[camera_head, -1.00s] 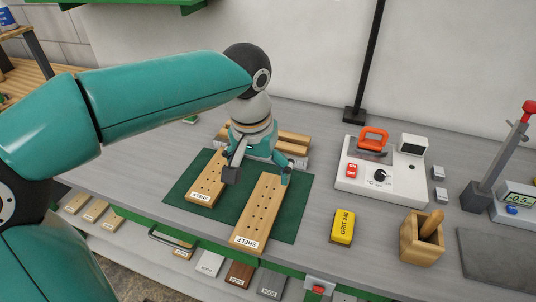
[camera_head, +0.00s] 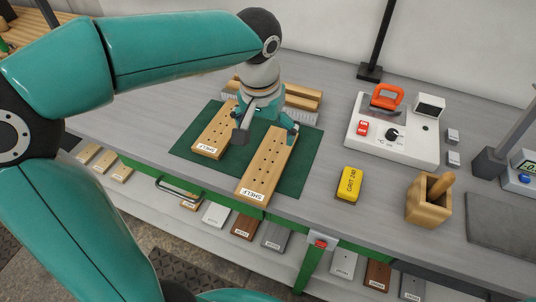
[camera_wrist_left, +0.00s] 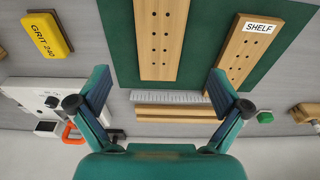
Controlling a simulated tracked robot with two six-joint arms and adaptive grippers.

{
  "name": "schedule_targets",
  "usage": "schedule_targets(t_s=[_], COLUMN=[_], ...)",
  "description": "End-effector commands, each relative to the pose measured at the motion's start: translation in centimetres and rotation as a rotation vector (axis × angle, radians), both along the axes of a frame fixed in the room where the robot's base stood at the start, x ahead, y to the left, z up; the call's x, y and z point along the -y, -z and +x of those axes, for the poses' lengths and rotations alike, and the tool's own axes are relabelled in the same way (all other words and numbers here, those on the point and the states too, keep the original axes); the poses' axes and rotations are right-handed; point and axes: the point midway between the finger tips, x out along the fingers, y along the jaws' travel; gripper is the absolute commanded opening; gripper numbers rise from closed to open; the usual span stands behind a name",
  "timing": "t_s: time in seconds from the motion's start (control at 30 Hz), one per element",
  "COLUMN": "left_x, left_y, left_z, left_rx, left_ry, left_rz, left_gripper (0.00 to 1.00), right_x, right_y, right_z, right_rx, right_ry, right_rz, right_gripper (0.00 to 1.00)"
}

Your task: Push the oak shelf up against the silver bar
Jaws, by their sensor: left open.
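Two light wooden shelves with rows of holes lie on a green mat, the left shelf (camera_head: 213,131) and the right shelf (camera_head: 267,165). I cannot tell by colour which is oak. In the wrist view the right shelf (camera_wrist_left: 160,40) is in the middle and the left shelf (camera_wrist_left: 240,55) at the right. The silver bar (camera_head: 301,117) lies behind them; in the wrist view (camera_wrist_left: 165,97) a small gap separates it from the right shelf. My left gripper (camera_head: 266,137) is open and empty above the shelves' far ends, its fingers (camera_wrist_left: 160,88) spread. My right gripper is out of view.
Wooden strips (camera_head: 303,97) lie behind the bar. A yellow grit block (camera_head: 350,184), a wooden holder (camera_head: 428,201) and a white device (camera_head: 392,134) stand to the right. Bench top between mat and device is clear.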

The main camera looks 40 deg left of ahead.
Motion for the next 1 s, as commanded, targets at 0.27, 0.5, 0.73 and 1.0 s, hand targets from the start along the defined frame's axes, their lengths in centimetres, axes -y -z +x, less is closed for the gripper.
schedule_targets(t_s=[0.27,0.5,0.73,1.0], left_x=[-0.3,-0.4,-0.4,-0.4], left_y=[5.8,9.6,11.1,11.3], left_z=[0.7,1.3,1.6,1.6], left_rx=[-0.005,-0.003,-0.001,0.0], left_ry=[0.0,0.0,-0.001,-0.001], left_rz=[0.001,0.0,0.0,0.0], left_gripper=[1.0,1.0,1.0,1.0], right_x=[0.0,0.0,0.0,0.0], right_y=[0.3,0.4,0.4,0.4], right_z=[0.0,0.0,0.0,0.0], right_rx=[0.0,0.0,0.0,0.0], right_ry=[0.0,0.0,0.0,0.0], right_rz=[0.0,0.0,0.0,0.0], right_gripper=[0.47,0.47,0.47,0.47])
